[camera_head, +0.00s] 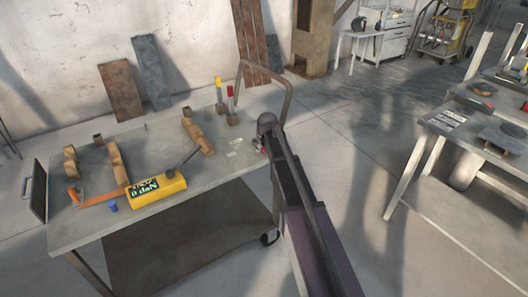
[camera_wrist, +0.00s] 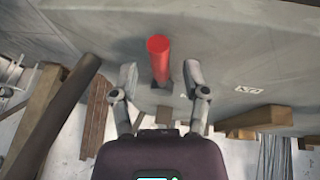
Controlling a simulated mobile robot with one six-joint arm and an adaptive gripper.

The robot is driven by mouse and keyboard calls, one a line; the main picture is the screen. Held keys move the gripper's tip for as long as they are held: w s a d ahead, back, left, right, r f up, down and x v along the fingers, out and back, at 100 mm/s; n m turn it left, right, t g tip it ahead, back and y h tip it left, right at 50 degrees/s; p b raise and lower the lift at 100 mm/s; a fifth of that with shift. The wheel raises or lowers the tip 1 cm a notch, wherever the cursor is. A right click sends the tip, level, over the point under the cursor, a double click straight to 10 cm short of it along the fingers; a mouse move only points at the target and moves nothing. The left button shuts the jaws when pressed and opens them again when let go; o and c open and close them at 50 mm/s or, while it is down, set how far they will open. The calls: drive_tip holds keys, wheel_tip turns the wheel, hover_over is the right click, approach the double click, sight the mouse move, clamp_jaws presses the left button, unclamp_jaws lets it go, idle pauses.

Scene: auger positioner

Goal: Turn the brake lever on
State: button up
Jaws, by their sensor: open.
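A red-handled lever (camera_head: 230,92) stands upright at the back right of the workbench (camera_head: 215,172), beside a yellow-handled lever (camera_head: 219,88). No readable label shows which one is the brake lever. In the wrist view the red handle (camera_wrist: 159,58) points toward the camera, between and beyond the fingertips of my gripper (camera_wrist: 160,77). The fingers are spread apart, one on each side of it, and appear not to touch it. In the head view I cannot clearly make out my gripper.
A yellow box (camera_head: 157,191) with a dark lever, an orange tool (camera_head: 98,199), a blue cup (camera_head: 113,207) and wooden pieces (camera_head: 198,136) lie on the bench. Planks (camera_head: 121,90) lean on the wall behind. Another table (camera_head: 455,125) stands at right, with open floor between.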

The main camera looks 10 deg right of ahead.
drive_tip(key=shift+w+f, duration=0.15)
drive_tip(key=shift+f, duration=0.15)
clamp_jaws()
drive_tip(key=shift+d, duration=0.15)
idle(0.3)
